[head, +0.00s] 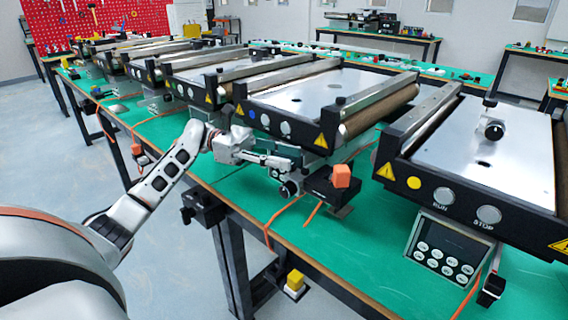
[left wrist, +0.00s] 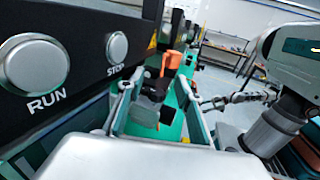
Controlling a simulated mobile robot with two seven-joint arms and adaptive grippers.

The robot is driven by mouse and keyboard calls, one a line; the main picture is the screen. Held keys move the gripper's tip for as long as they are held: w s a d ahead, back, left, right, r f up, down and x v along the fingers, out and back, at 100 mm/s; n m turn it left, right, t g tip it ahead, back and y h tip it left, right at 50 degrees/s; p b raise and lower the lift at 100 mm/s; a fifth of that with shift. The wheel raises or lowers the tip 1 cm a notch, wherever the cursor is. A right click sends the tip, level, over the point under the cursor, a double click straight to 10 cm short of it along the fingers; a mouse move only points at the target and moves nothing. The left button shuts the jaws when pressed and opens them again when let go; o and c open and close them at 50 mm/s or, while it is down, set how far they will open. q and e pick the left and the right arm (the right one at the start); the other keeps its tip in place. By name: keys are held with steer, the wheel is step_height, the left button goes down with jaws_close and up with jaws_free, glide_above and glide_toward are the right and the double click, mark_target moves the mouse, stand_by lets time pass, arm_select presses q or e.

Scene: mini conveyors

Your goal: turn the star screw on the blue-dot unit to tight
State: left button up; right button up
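The blue-dot unit (head: 300,95) is the mini conveyor in the middle of the head view, with a blue dot (head: 252,115) on its front rail. A round dark knob (head: 291,188), possibly its star screw, shows under the front rail; its lobes are too small to make out. My left gripper (head: 285,163) is under that rail, close to the knob; I cannot tell if they touch. In the left wrist view its two fingers (left wrist: 157,108) stand apart, with dark parts beyond them and nothing clearly held.
A black box with an orange block (head: 341,176) stands just right of my left gripper; the orange part also shows in the left wrist view (left wrist: 170,63). The yellow-dot unit (head: 480,150) and its keypad (head: 445,250) are at right. Green bench (head: 355,245) lies bare between.

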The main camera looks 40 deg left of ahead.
arm_select(q)
step_height(320, 180, up, 8)
stand_by(0.8)
